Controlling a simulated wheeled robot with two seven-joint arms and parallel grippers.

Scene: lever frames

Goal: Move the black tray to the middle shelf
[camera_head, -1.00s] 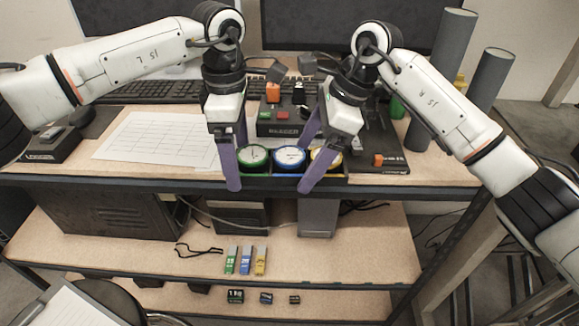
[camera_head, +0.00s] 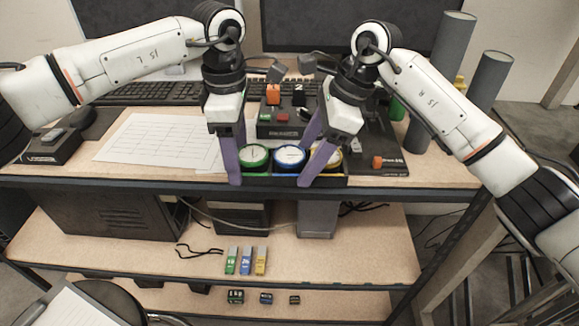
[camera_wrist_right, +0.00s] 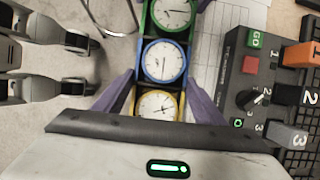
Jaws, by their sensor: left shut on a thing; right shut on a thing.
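The black tray (camera_head: 268,182) sits at the front edge of the desk top and holds a row of three round dials: green-rimmed (camera_head: 253,157), blue-rimmed (camera_head: 290,157) and yellow-rimmed (camera_head: 332,158). My left gripper (camera_head: 234,170) is shut on the tray's left part, beside the green dial. My right gripper (camera_head: 308,168) is shut on its right part, partly covering the yellow dial. The right wrist view shows the tray (camera_wrist_right: 150,90) between the purple fingers. The middle shelf (camera_head: 130,252) lies below the desk top.
Green, blue and yellow small packs (camera_head: 246,261) and a black cord (camera_head: 197,250) lie on the middle shelf. A dark computer case (camera_head: 115,215) stands at its left back. A control box (camera_head: 283,125) is behind the tray. The shelf's front left is clear.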

